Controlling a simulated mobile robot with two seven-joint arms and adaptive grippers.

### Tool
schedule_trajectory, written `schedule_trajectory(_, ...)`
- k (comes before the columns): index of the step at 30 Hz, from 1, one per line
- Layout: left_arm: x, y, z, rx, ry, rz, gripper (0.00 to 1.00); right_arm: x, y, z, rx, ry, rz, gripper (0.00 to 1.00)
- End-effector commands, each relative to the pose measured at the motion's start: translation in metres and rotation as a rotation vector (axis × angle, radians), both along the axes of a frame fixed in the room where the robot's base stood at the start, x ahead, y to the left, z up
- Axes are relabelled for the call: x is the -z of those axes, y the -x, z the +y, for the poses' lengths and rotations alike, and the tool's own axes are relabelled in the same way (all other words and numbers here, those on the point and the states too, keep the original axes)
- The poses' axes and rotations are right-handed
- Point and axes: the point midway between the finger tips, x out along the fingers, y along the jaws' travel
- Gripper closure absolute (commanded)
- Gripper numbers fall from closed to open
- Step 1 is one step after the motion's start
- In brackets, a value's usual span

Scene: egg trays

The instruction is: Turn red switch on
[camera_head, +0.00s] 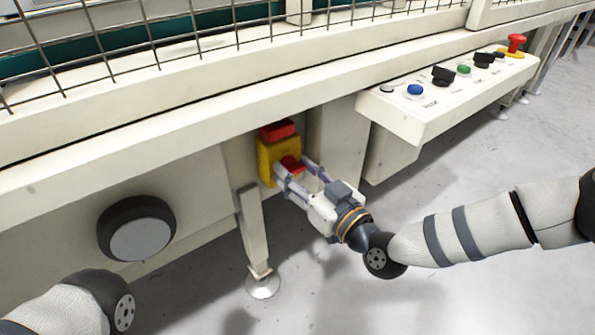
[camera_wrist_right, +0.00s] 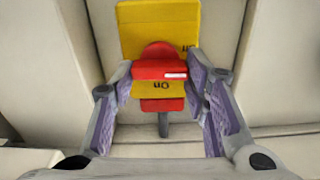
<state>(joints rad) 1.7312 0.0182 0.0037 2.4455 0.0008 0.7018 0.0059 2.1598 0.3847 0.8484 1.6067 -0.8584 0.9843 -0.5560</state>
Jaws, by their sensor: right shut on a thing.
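The red switch (camera_head: 291,164) sits on a yellow box (camera_head: 265,162) fixed to the machine's front, below the long cream ledge. A second red part (camera_head: 278,130) is at the top of the box. In the right wrist view the red switch (camera_wrist_right: 158,68) stands out from the yellow plate (camera_wrist_right: 143,17), which has "On" lettering that reads upside down. My right gripper (camera_head: 296,168) is at the box, its fingers on either side of the red switch and closed on it. The fingertips partly cover the switch in the head view. My left gripper is outside the frame.
A control panel (camera_head: 407,119) with blue, green and black controls and a red button (camera_head: 516,42) juts out at the right. A machine leg (camera_head: 254,230) stands just left of my right gripper. Wire mesh (camera_head: 200,38) runs above the ledge. The grey floor at lower right is clear.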

Motion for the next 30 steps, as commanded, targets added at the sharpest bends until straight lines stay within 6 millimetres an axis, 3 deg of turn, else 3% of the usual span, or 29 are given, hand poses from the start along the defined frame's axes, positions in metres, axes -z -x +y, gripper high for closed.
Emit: schedule_trajectory(30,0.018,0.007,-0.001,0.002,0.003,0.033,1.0,0.005,-0.002,-0.003,-0.001,-0.723,0.529,0.86)
